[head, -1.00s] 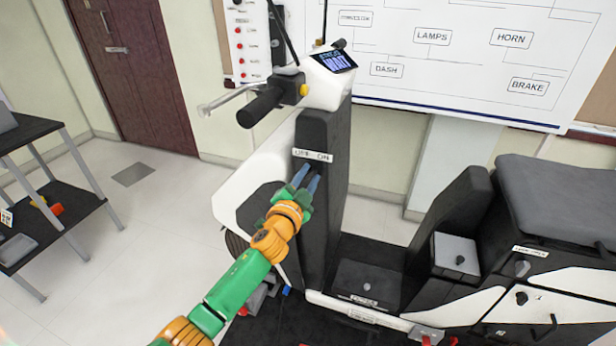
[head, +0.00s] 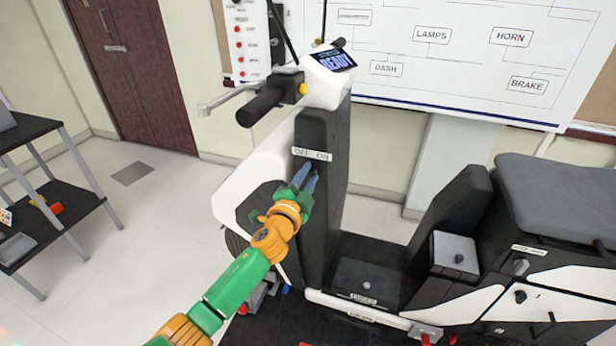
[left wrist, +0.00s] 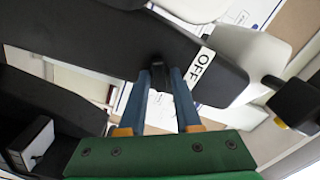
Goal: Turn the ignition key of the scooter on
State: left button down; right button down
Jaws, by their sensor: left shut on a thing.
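The scooter (head: 322,225) stands in the middle with its black front column facing me. A white OFF/ON label (head: 312,154) is on the column, and its OFF end (left wrist: 203,66) shows in the left wrist view. My left gripper (head: 306,177) is at the column just below the label. In the left wrist view, its blue fingers are shut on the dark ignition key (left wrist: 158,72). The key is mostly hidden in the head view, so I cannot tell its exact angle there. The dash display (head: 335,61) is lit and appears to read READY. My right gripper is not in view.
The handlebar grip and brake lever (head: 262,104) jut out above my left arm. The scooter's seat (head: 555,190) is at the right. A black shelf rack (head: 40,133) stands at the far left. The floor between rack and scooter is mostly clear.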

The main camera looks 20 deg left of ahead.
pick_arm(q)
jog(key=c, duration=0.8)
grip_release()
jog(key=shift+c, duration=0.2)
jog(key=s, duration=0.7)
jog(key=shift+a+f, duration=0.1)
jog(key=shift+a, duration=0.05)
